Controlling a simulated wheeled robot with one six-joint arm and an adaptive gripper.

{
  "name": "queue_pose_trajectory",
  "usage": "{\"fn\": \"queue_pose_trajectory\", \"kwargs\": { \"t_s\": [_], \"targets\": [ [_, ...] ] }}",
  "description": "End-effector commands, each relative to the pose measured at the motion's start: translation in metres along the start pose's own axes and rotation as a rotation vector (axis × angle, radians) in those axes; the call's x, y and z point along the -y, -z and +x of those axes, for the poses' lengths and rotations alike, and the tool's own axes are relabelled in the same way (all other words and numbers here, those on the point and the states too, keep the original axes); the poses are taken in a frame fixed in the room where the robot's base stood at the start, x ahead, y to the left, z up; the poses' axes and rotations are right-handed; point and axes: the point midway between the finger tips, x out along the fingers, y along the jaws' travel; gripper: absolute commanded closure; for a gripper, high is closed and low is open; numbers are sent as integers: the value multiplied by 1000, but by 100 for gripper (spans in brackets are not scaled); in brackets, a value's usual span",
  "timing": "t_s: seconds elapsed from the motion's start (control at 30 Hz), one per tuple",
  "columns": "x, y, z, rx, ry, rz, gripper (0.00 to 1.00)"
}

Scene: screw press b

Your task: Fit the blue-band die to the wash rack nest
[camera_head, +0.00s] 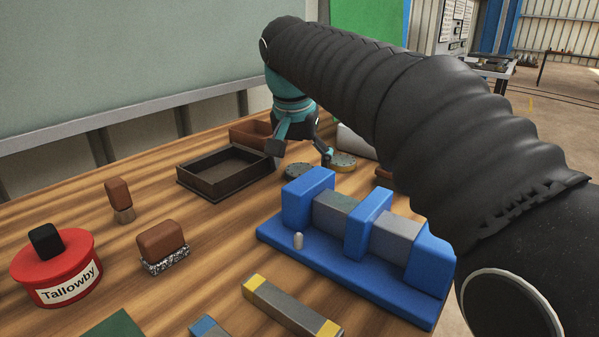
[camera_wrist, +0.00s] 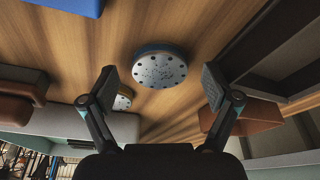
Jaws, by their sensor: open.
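The blue-band die (camera_wrist: 160,69) is a round, pale metal disc with a ring of dark holes and a blue band on its side. It lies flat on the wooden bench. In the head view it appears as a grey disc (camera_head: 299,172) below my gripper (camera_head: 303,152). My gripper is open and empty, and in the wrist view its fingers (camera_wrist: 160,84) spread to either side of the die, apart from it. A second die (camera_head: 343,162) with a yellow band lies close by on the right. I cannot pick out the wash rack nest for certain.
A dark open tray (camera_head: 207,187) stands left of the die, with a brown box (camera_head: 250,132) behind it. A blue fixture with grey blocks (camera_head: 310,258) stands in front. A red Tallowby tin (camera_head: 57,270) and brushes (camera_head: 162,242) are at the left.

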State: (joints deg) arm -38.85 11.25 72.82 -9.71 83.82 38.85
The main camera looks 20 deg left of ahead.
Motion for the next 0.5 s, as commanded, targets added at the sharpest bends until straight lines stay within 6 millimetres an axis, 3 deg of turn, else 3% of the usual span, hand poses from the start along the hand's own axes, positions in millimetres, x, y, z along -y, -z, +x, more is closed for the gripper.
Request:
{"fn": "queue_pose_trajectory", "kwargs": {
  "t_s": [0.2,0.5],
  "targets": [
    [0,0,1,0,0,0,12],
    [0,0,0,0,0,0,87]
  ]
}}
